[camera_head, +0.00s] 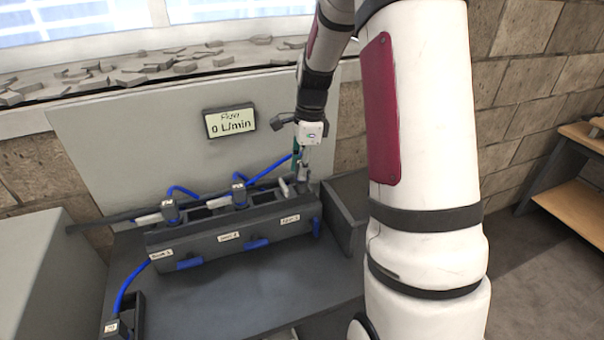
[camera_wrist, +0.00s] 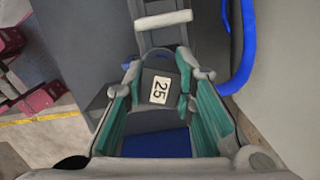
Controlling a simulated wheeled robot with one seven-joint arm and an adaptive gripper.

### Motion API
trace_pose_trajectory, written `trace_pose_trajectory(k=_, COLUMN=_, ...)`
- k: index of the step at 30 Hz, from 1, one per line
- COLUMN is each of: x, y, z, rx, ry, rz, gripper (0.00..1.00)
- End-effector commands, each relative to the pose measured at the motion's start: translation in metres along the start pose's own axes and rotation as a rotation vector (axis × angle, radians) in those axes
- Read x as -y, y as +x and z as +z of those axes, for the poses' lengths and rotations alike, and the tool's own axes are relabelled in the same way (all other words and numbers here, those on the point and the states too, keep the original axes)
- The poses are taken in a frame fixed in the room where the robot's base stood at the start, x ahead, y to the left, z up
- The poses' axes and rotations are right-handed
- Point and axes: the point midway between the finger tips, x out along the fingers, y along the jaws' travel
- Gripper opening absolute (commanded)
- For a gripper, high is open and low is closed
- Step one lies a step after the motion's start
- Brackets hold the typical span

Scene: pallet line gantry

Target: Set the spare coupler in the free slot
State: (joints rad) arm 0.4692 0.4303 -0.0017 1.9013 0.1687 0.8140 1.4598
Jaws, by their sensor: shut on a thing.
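My gripper (camera_head: 303,168) is over the right end of a dark rack (camera_head: 222,251). In the wrist view its teal-padded fingers (camera_wrist: 159,76) are closed on a dark coupler (camera_wrist: 160,90) with a white "25" label. In the head view this coupler is mostly hidden by my gripper, and I cannot tell if it is seated. Two other couplers, one at the left (camera_head: 170,211) and one in the middle (camera_head: 239,196), stand in the rack. A light grey lever (camera_wrist: 165,20) lies just beyond the held coupler in the wrist view.
A flow display (camera_head: 231,121) on the backing panel reads 0 L/min. Blue hoses (camera_head: 270,173) run behind the rack. A small dark holder (camera_head: 124,318) with a hosed part stands at the front left. A dark open bin (camera_head: 349,197) adjoins the rack's right side. The front tabletop is mostly clear.

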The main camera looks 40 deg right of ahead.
Motion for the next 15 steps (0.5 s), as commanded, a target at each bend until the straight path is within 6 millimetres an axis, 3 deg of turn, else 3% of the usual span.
trace_pose_trajectory(k=7, x=0.014, y=0.005, z=-0.004, rx=-0.001, ry=0.000, rz=0.003, gripper=0.00)
trace_pose_trajectory(k=15, x=0.013, y=0.035, z=-0.007, rx=0.000, ry=0.002, rz=0.002, gripper=0.00)
